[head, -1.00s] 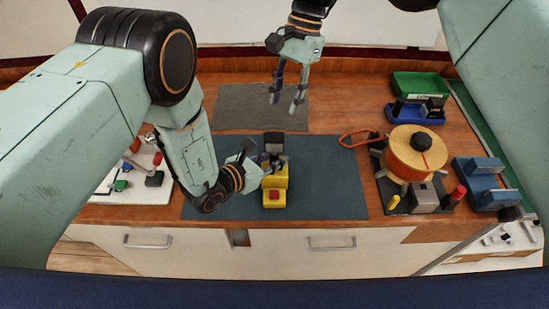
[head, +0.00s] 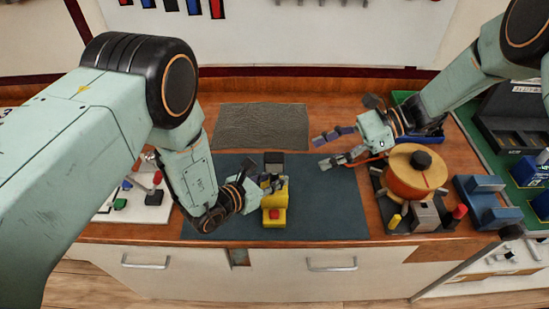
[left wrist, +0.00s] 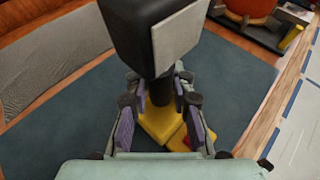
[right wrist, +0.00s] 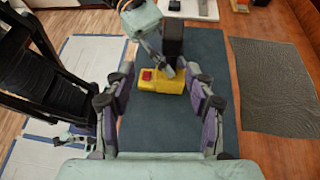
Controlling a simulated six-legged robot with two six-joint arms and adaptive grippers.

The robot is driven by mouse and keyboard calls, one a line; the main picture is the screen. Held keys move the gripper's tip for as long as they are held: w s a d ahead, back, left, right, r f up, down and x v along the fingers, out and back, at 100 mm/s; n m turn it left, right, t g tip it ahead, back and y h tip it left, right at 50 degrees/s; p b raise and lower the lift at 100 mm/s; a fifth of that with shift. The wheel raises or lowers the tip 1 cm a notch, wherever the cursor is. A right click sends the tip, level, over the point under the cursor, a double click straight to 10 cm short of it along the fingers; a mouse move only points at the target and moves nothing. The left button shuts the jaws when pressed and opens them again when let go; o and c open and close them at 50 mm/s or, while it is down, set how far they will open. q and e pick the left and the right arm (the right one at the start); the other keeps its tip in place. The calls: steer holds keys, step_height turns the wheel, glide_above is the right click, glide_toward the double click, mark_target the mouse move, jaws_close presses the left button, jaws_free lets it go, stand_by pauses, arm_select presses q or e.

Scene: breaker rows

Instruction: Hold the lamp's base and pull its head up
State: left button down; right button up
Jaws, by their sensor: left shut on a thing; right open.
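The lamp stands upright on a dark mat. It has a yellow base (head: 274,212) with a red button on its front, and a dark box-shaped head (head: 273,161) above it. My left gripper (head: 265,184) is shut on the lamp from the left, below the head. In the left wrist view, the head (left wrist: 155,35) covers the top middle, and the fingers sit either side of the lamp's lower part over the yellow base (left wrist: 160,122). My right gripper (head: 322,151) is open and empty, to the right of the lamp, pointing towards it. The right wrist view shows the lamp (right wrist: 160,80) between its fingers, some way off.
The dark blue mat (head: 335,205) is clear around the lamp. A grey mat (head: 262,127) lies behind. An orange drum (head: 412,178) and blue blocks (head: 482,195) stand to the right, close to my right arm. A white board (head: 138,208) with small parts lies left.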

mark_target(274, 159)
steer(key=shift+m+t+y, duration=0.4)
steer(key=shift+t, duration=0.4)
steer(key=x, duration=0.8)
steer(key=w+r+x, duration=0.1)
steer(key=x, duration=0.3)
steer(key=shift+a+f, duration=0.15)
steer(key=shift+a, duration=0.3)
jaws_close()
